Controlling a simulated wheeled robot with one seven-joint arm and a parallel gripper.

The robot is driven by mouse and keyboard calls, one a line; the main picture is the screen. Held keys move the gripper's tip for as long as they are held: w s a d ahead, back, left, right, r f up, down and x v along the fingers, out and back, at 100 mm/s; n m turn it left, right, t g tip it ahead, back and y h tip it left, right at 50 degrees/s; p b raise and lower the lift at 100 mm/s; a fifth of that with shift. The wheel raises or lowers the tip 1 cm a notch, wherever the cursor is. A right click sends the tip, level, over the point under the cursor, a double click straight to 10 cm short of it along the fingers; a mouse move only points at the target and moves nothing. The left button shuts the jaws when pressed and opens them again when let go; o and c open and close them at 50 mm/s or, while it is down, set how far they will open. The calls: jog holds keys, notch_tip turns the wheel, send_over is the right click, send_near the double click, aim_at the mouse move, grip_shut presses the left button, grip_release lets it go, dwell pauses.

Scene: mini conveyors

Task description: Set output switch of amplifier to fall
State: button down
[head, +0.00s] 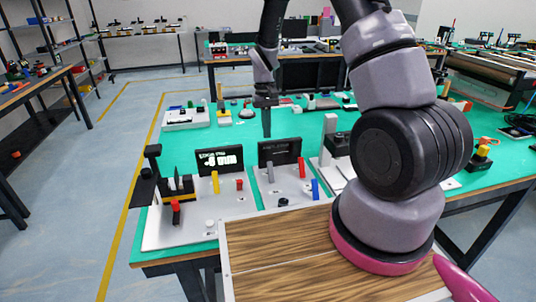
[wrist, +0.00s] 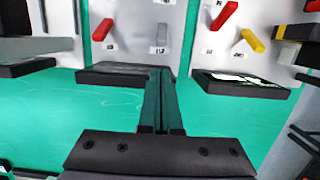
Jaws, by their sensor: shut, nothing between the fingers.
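Labels are too small to read, so I cannot tell which device is the amplifier. A white panel (head: 226,206) carries a lit display (head: 218,160), a yellow lever (head: 215,182) and a red lever (head: 239,185). Beside it on the right, another panel (head: 296,196) has a dark display (head: 280,151), a grey lever (head: 270,171) and a blue lever (head: 315,189). My gripper (head: 266,130) is shut and empty, pointing down behind the displays. In the wrist view its fingertips (wrist: 162,75) appear by the dark display's edge, apart from the grey lever (wrist: 103,30).
A grey-white device (head: 335,150) stands to the right. The green mat (head: 235,138) behind the displays is mostly clear. A wooden surface (head: 280,255) lies in front.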

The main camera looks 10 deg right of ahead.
aim_at(268, 156)
jog(key=f, duration=0.3)
jog(key=s+f, duration=0.1)
jog(key=f, duration=0.2)
jog(key=s+f, duration=0.1)
jog(key=f, duration=0.2)
jog(key=shift+f, duration=0.4)
jog(key=shift+r, duration=0.1)
